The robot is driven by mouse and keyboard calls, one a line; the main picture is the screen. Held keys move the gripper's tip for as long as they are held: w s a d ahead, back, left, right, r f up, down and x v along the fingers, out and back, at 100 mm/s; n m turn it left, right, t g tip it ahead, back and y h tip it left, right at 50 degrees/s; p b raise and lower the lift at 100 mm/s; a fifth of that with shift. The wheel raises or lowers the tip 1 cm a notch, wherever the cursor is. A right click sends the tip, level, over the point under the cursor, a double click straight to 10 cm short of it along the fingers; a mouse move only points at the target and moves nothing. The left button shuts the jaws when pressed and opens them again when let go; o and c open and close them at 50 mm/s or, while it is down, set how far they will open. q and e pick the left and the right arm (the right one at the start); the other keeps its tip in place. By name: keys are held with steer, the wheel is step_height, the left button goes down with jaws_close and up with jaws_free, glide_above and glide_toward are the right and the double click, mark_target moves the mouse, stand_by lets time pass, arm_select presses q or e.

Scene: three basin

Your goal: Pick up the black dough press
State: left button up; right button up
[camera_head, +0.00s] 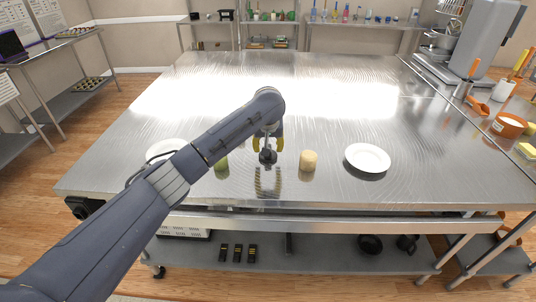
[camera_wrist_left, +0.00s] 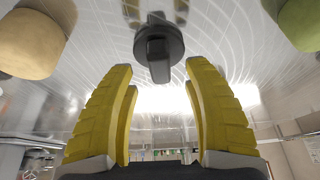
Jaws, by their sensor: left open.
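The black dough press (camera_head: 267,156) stands on the steel table near its front edge, in the middle of the head view. In the left wrist view the dough press (camera_wrist_left: 158,46) shows a round dark disc and a handle, ahead of the fingertips and between their lines. My left gripper (camera_head: 268,143) is just over and behind the press in the head view. Its yellow fingers (camera_wrist_left: 158,80) are open, with nothing between them. My right gripper is not in view.
A tan dough piece (camera_head: 308,160) stands right of the press, and a green one (camera_head: 221,163) stands left, partly behind my arm. White plates lie at the right (camera_head: 367,158) and left (camera_head: 166,149). The table (camera_head: 240,75) is clear behind.

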arm_select(q)
steer(key=shift+x, duration=1.45)
steer(key=shift+o, duration=0.2)
jaws_close()
